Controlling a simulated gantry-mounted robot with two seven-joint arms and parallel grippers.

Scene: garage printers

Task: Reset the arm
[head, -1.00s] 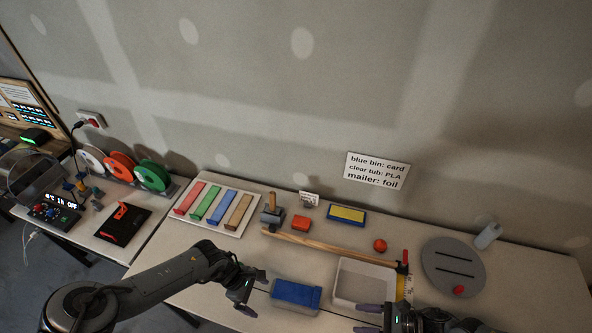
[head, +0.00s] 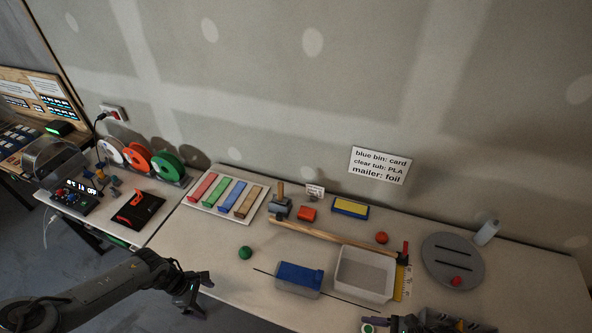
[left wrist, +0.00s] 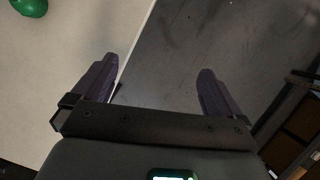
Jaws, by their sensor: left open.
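My left gripper (head: 197,296) is open and empty at the front edge of the table, low in the head view. In the left wrist view its two dark fingers (left wrist: 157,85) stand wide apart, with the table edge and the grey floor below them. A green ball (head: 245,253) lies on the table beyond the left gripper, to its right. The ball also shows at the top left of the left wrist view (left wrist: 30,7). My right gripper (head: 387,327) is partly cut off at the bottom edge, and its jaw state is unclear.
A blue-topped bin (head: 298,278) and a clear tub (head: 345,289) stand near the table's front. Spools (head: 137,157) stand at left.

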